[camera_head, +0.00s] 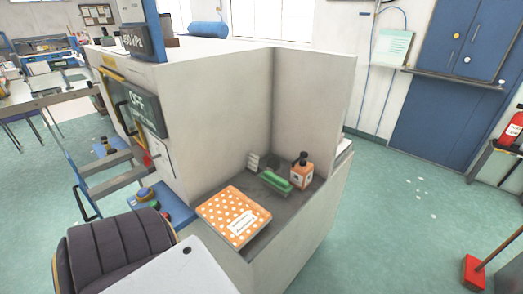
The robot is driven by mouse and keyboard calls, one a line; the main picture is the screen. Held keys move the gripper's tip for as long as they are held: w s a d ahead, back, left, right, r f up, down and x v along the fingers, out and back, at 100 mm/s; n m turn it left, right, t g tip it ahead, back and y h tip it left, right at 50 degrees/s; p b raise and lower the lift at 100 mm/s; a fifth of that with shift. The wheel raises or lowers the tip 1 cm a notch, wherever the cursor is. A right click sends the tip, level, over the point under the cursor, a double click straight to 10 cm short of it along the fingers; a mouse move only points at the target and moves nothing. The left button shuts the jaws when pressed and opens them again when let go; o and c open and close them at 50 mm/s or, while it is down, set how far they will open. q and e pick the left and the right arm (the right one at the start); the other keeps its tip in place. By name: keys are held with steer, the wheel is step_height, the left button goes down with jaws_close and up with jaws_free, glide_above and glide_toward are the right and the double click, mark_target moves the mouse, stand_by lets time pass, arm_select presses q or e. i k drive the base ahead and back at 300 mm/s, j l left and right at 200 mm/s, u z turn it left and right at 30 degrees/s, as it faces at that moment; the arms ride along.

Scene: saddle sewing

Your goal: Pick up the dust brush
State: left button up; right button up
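A green brush-like object (276,181), which looks like the dust brush, lies on the grey recessed shelf (235,192) of the large white machine. It sits near the back of the shelf, just left of an orange and white bottle with a dark top (302,170). Its bristles are too small to make out clearly. An orange polka-dot book (235,217) with a white label lies flat in front of it. Neither of my grippers is in view.
White walls of the machine (215,115) enclose the shelf at the left and back. A small pale block (253,162) stands behind the green object. Green floor (400,225) is open at the right.

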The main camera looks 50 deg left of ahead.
mark_target(279, 185)
steer(key=i+l+u, duration=0.2)
steer(key=u, duration=0.25)
steer(key=i+l+u, duration=0.2)
steer(key=u, duration=0.25)
steer(key=i+l+u, duration=0.15)
steer(key=l+u, duration=0.15)
steer(key=l, duration=0.2)
